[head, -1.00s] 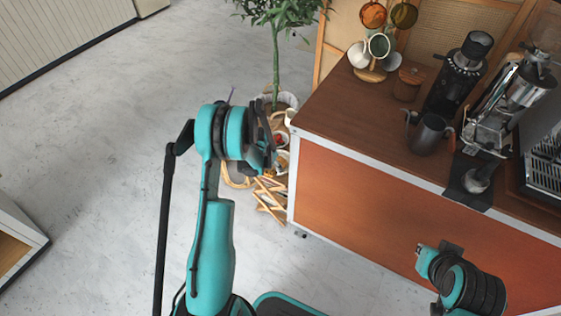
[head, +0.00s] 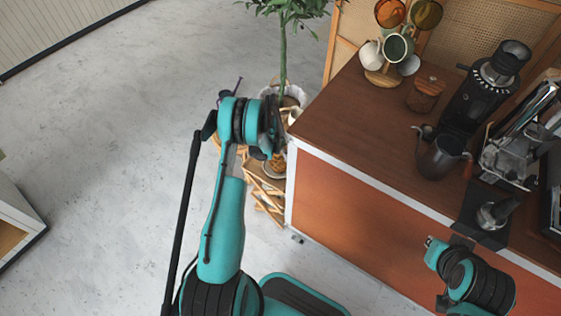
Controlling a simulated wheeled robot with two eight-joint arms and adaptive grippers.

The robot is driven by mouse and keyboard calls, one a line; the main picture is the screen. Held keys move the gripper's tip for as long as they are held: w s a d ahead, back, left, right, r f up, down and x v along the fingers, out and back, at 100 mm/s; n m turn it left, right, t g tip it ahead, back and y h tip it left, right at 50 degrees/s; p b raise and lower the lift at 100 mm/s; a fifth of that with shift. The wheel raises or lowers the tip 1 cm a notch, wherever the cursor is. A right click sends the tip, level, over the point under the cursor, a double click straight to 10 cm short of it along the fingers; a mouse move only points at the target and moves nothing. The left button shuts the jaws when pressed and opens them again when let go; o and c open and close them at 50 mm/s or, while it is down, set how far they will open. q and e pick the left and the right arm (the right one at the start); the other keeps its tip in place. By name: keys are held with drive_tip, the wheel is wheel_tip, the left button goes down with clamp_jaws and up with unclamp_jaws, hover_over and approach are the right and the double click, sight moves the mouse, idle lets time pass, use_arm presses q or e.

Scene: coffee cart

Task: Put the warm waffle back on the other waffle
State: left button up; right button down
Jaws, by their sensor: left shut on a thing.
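My left gripper (head: 275,132) is beyond the left end of the coffee cart, above the small wooden stand by the plant. Its dark fingers are seen from behind and are mostly hidden by my teal and black wrist. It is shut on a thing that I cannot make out. The end of my right arm is at the lower right, in front of the cart's orange side. Its fingers cannot be made out.
The coffee cart (head: 345,135) fills the right side. It bears a mug tree (head: 383,78), a lidded jar (head: 425,94), a grinder (head: 490,85) and a dark pitcher (head: 440,158). A potted plant (head: 284,60) and a wooden stand (head: 268,203) are at its left end.

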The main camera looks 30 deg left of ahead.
sight(277, 156)
use_arm(q)
wheel_tip(277, 156, down, 7)
drive_tip(key=shift+f+b, duration=0.1)
drive_tip(key=shift+b, duration=1.15)
drive_tip(key=o, duration=1.2)
drive_tip(key=shift+o, duration=0.2)
drive_tip(key=p+v, duration=0.4)
drive_tip(key=v, duration=0.8)
